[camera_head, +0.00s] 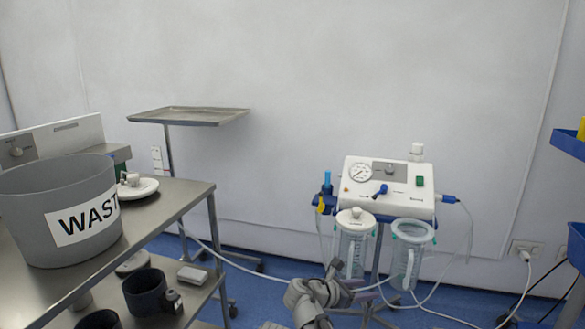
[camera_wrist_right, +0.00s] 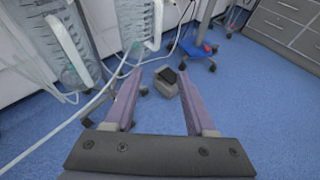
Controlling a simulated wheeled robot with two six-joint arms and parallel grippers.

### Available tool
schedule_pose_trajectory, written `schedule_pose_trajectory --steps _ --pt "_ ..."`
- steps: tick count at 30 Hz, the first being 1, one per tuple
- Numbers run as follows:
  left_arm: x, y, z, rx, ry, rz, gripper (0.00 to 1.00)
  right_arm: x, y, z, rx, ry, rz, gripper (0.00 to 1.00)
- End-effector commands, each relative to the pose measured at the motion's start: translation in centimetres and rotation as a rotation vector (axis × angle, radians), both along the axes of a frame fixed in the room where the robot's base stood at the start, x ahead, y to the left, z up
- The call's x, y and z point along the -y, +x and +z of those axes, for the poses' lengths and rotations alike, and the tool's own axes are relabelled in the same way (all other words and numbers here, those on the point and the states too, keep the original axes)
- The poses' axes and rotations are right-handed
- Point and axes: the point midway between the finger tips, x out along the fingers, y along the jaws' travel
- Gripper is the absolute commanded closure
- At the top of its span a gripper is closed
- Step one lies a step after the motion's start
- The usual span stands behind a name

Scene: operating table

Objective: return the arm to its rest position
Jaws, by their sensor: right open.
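My right arm (camera_head: 308,300) comes up from the bottom edge of the head view, right of the middle. Its gripper (camera_head: 341,284) shows small there, in front of the lower part of the suction canisters. The gripper is open and empty. My left arm and gripper are in neither view.
A suction unit (camera_head: 388,188) with clear canisters (camera_head: 411,262) and trailing tubes stands behind the right gripper. A steel table (camera_head: 170,205) with a grey waste bin (camera_head: 30,215) is at left. An empty tray stand (camera_head: 190,116) stands by the wall. Blue shelves are at the right edge.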

Motion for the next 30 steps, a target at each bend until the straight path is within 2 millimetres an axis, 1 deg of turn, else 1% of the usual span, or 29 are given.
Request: schedule_pose_trajectory --steps 2,11,17,23,26,27,30 --pt "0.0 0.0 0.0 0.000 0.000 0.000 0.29 0.2 -0.2 -0.2 0.006 0.013 -0.009 0.45" --pt "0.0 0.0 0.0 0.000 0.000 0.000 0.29 1.3 -1.8 -2.4 0.096 0.187 -0.113 0.45" --pt "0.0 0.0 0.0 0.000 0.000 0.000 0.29 2.1 -3.7 -4.7 0.191 0.367 -0.244 0.45" --pt "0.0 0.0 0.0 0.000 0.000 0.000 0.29 2.6 -6.7 -7.9 0.332 0.625 -0.481 0.45" --pt "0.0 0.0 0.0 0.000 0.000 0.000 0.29 2.5 -8.8 -9.8 0.425 0.786 -0.664 0.45" --pt "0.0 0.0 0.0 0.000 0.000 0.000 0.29 2.3 -9.7 -10.5 0.465 0.852 -0.752 0.45" --pt "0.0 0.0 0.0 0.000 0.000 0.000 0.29 1.6 -11.5 -11.9 0.550 0.991 -0.962 0.45"
